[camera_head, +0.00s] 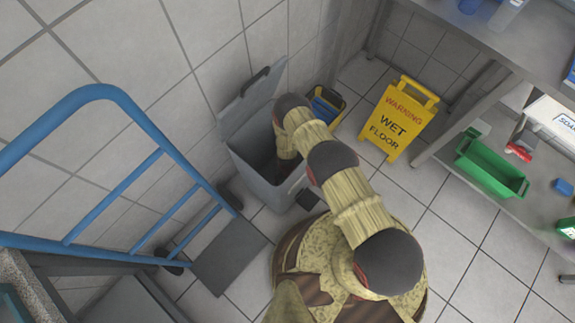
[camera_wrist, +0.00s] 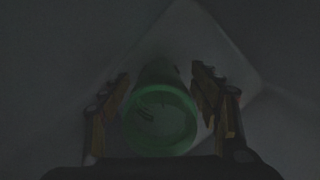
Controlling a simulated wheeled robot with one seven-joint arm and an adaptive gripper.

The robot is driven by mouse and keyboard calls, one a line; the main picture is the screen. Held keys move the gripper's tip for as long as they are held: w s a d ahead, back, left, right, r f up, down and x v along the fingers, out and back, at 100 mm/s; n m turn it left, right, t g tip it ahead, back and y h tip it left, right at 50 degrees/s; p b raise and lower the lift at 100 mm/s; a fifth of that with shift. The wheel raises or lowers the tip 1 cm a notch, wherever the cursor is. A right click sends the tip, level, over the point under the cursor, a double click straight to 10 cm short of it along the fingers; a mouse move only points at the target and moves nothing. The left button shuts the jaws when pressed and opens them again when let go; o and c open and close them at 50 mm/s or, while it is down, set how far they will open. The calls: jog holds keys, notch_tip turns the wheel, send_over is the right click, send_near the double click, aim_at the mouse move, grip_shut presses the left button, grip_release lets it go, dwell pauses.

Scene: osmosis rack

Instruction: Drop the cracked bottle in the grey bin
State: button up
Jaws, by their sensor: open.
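The grey bin (camera_head: 256,180) stands on the tiled floor by the wall, its lid (camera_head: 248,108) tilted up and open. My arm reaches down into its mouth, so my gripper is hidden in the head view. In the dark wrist view, my gripper (camera_wrist: 160,75) is open, with one finger on each side of a green bottle (camera_wrist: 160,120). The bottle's round end faces the camera, with dark crack-like marks on it. Dark gaps show between the bottle and both fingers. Pale surfaces lie behind it; I cannot tell whether it rests on one.
A blue hand truck (camera_head: 135,110) is at the left. A shelf rack at the right holds a green crate (camera_head: 490,168). Floor between the sign and my base is clear.

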notch_tip(320, 180, up, 13)
jog(key=w+p, duration=0.1)
jog(key=p, duration=0.3)
jog(key=shift+w+f, duration=0.15)
jog(key=shift+w, duration=0.2)
